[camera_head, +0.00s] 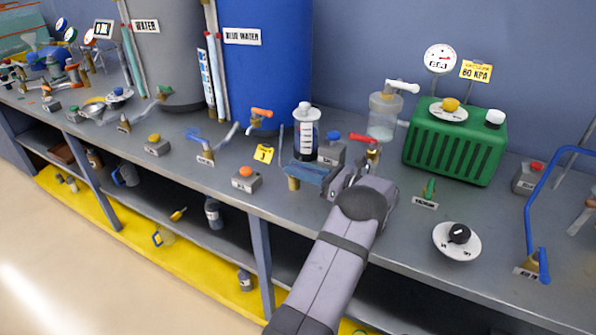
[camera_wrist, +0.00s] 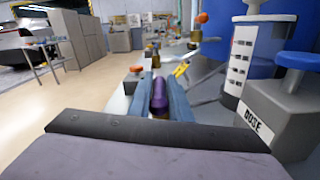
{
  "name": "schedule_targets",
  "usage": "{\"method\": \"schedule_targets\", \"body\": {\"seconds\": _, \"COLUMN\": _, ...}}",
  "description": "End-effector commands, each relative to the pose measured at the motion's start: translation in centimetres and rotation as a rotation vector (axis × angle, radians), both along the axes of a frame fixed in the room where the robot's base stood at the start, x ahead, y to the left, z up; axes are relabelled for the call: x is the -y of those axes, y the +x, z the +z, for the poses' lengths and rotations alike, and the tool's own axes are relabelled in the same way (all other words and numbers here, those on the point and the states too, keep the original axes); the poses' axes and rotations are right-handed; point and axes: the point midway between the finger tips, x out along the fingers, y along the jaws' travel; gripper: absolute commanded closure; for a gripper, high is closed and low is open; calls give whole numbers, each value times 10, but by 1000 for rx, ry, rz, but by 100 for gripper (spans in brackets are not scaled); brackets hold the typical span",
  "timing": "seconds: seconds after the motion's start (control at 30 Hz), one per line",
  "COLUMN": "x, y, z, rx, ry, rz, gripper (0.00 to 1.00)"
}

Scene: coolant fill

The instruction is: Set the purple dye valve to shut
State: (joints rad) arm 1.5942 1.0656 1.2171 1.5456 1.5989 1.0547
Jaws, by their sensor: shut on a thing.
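My gripper (camera_head: 306,173) reaches over the bench in the head view, in front of the clear dosing cylinder (camera_head: 306,135). In the wrist view its two blue-grey fingers (camera_wrist: 160,98) are closed on the purple valve handle (camera_wrist: 159,94). The handle lies lengthwise between the fingers and points away from the camera. In the head view the fingers hide the purple handle, and a brass valve body (camera_head: 293,184) shows just below them. The valve's label and marked position are not readable.
A grey box with a blue button (camera_head: 331,152) stands close behind my gripper; its DOSE label shows in the wrist view (camera_wrist: 262,125). A red-handled valve (camera_head: 364,138) is to the right.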

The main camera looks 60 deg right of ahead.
Motion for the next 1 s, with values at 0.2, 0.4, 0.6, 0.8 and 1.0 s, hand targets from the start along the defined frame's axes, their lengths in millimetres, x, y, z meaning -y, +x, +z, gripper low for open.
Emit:
{"method": "schedule_targets", "body": {"seconds": 0.2, "x": -2, "y": 1, "z": -1, "rx": 1, "ry": 5, "rz": 7, "gripper": 100}}
{"method": "schedule_targets", "body": {"seconds": 0.4, "x": -2, "y": 1, "z": 0, "rx": 1, "ry": 3, "rz": 6, "gripper": 67}}
{"method": "schedule_targets", "body": {"seconds": 0.6, "x": -1, "y": 0, "z": 0, "rx": 1, "ry": 1, "rz": 3, "gripper": 67}}
{"method": "schedule_targets", "body": {"seconds": 0.8, "x": 0, "y": -9, "z": 0, "rx": 1, "ry": 0, "rz": 1, "gripper": 67}}
{"method": "schedule_targets", "body": {"seconds": 1.0, "x": 0, "y": -34, "z": -1, "rx": 1, "ry": 1, "rz": 1, "gripper": 67}}
